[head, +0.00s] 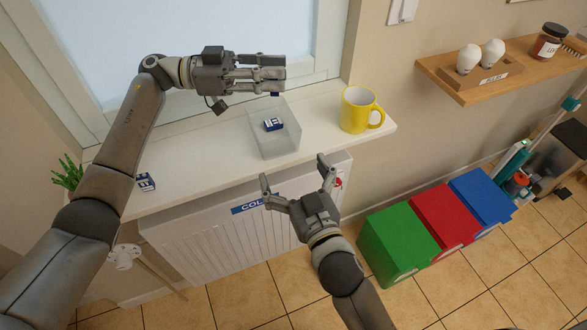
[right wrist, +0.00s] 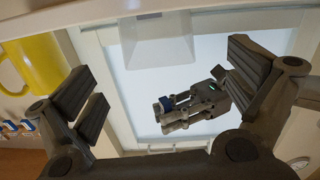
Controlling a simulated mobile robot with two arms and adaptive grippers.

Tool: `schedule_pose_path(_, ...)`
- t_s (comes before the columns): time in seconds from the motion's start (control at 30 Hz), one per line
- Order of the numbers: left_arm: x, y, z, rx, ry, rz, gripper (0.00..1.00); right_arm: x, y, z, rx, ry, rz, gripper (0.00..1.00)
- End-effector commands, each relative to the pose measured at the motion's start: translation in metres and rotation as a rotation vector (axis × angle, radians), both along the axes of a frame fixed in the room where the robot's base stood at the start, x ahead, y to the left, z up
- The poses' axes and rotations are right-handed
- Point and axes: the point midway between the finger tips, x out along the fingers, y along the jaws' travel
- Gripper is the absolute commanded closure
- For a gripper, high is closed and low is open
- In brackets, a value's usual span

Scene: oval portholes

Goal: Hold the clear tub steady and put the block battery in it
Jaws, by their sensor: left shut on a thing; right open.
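The clear tub (head: 287,148) stands on the white windowsill. A blue-and-white block battery (head: 273,124) lies inside it. My left gripper (head: 272,80) is above the tub's far end, shut on a small dark blue block, mostly hidden by the fingers. The blue block (right wrist: 179,98) also shows between the left fingers in the right wrist view, apart from the tub (right wrist: 155,45), which appears upside down there. My right gripper (head: 293,182) is open and empty in front of the sill, short of the tub. Another blue-and-white block (head: 146,182) lies on the sill at left, beside my left arm.
A yellow mug (head: 357,112) stands on the sill right of the tub. The radiator (head: 215,240) is below the sill. Green (head: 398,245), red (head: 440,215) and blue (head: 482,196) bins stand on the floor at right. A wooden shelf (head: 455,85) is on the right wall.

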Motion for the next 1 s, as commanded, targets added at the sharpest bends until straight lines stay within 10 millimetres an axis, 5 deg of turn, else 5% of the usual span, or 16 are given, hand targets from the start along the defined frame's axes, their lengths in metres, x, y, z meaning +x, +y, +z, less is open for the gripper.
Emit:
schedule_pose_path(0.7, 0.0, 0.0, 0.0, 0.0, 0.0, 0.0, 1.0, 0.065, 0.018, 0.009, 0.007, -0.017, -0.002, 0.0)
schedule_pose_path(1.0, 0.0, 0.0, 0.0, 0.0, 0.0, 0.0, 1.0, 0.071, 0.02, 0.009, 0.007, -0.016, -0.002, 0.0)
